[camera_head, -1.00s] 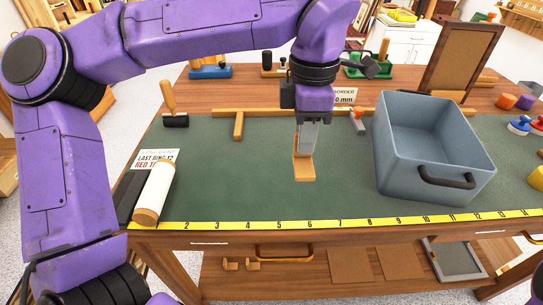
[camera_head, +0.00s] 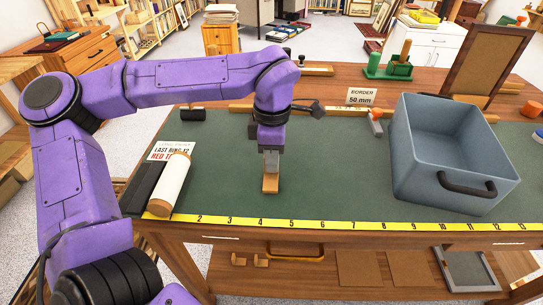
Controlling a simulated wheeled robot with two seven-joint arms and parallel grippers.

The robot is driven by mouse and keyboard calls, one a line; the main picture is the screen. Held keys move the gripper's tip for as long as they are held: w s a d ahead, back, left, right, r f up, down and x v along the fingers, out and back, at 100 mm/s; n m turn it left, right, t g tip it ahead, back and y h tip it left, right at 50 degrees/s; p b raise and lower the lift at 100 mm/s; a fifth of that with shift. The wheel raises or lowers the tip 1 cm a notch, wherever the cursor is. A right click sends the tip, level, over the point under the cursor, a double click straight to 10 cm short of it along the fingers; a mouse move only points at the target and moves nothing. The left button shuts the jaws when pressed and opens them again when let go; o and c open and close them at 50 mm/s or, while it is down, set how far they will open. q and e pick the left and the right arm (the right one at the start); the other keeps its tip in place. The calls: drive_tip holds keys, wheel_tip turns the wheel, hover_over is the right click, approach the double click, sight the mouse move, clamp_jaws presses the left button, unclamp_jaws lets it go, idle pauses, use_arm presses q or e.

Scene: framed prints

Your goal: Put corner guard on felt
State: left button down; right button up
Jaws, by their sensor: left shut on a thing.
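My left gripper (camera_head: 271,160) points down over the green felt (camera_head: 330,180) that covers the bench top. It is shut on a tan L-shaped corner guard (camera_head: 270,184), whose upright part is between the fingers and whose foot points toward the front edge. The guard is over the left-middle part of the felt, behind the yellow ruler tape. I cannot tell whether its foot touches the felt. My right gripper is not in view.
A blue-grey bin (camera_head: 450,165) stands on the right of the felt. A white roll (camera_head: 168,187) and a dark bar (camera_head: 142,186) lie at the left. A "BORDER 50 mm" card (camera_head: 361,96) stands at the back. Felt between guard and bin is clear.

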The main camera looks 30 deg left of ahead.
use_arm(q)
drive_tip(key=shift+f, duration=0.1)
drive_tip(key=c, duration=1.1)
unclamp_jaws()
wheel_tip(320, 180, up, 12)
drive_tip(key=p, duration=0.1)
drive_tip(key=shift+p, duration=0.3)
